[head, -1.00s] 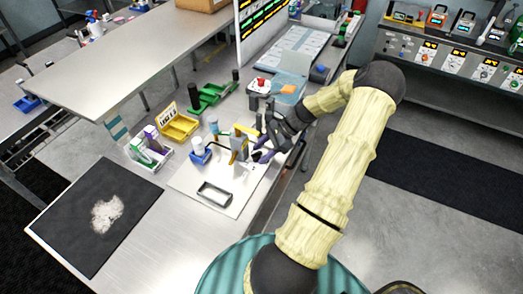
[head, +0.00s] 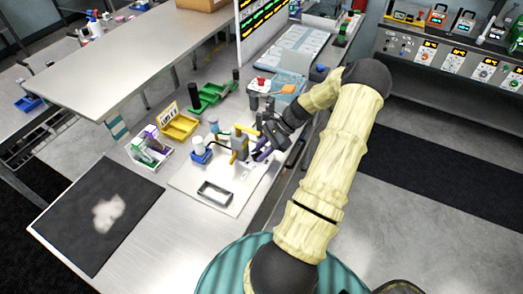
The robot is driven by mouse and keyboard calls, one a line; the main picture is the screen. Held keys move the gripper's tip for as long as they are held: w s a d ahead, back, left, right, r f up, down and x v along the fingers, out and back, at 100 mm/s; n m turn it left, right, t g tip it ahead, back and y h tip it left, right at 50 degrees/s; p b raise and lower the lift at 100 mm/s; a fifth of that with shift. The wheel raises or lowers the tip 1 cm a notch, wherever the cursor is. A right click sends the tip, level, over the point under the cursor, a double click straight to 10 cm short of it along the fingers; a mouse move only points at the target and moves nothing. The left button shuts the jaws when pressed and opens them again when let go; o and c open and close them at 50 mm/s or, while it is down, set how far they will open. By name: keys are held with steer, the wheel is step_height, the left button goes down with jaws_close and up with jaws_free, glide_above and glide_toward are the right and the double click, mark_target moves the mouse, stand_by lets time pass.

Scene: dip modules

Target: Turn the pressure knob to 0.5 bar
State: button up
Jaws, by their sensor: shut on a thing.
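A small grey module with yellow parts (head: 239,147) stands upright on a white plate (head: 192,186) on the steel bench. My gripper (head: 262,151), with purple fingers, is at the right side of this module. It is shut at the module's side, where the pressure knob appears to be. The fingers hide the knob, and its setting and any gauge reading are too small to read.
A blue holder with a white bottle (head: 199,152) stands just left of the module. A black-framed handle (head: 214,194) is on the plate's front part. A black mat (head: 95,220) covers the left front.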

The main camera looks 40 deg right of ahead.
steer(key=shift+d, duration=0.1)
steer(key=o, duration=1)
steer(key=b+v, duration=0.3)
steer(key=v, duration=1.4)
steer(key=shift+r, duration=0.15)
steer(key=shift+d, duration=0.15)
